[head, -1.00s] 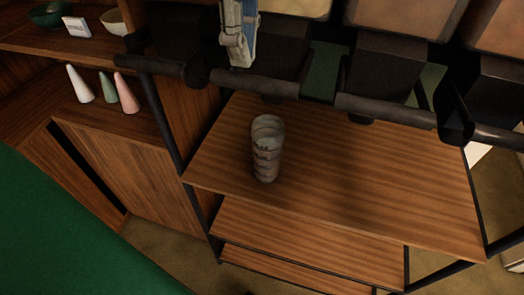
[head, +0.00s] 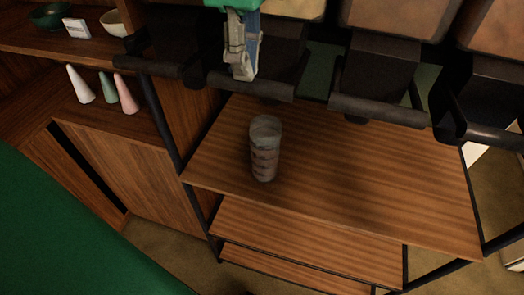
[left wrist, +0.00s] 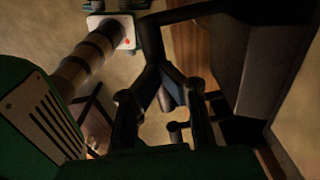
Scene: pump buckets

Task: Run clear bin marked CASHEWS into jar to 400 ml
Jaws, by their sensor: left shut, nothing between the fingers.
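A row of bins (head: 395,15) with black dispensers runs along the top, cut off by the frame. No CASHEWS label shows. My right gripper is not in view.
Three cones, white (head: 80,85), green (head: 108,88) and pink (head: 125,93), stand on a side shelf at left. Bowls (head: 115,22) and a small white sign (head: 77,28) are above them. Black frame bars (head: 160,120) edge the rack. The shelf right of the jar is clear.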

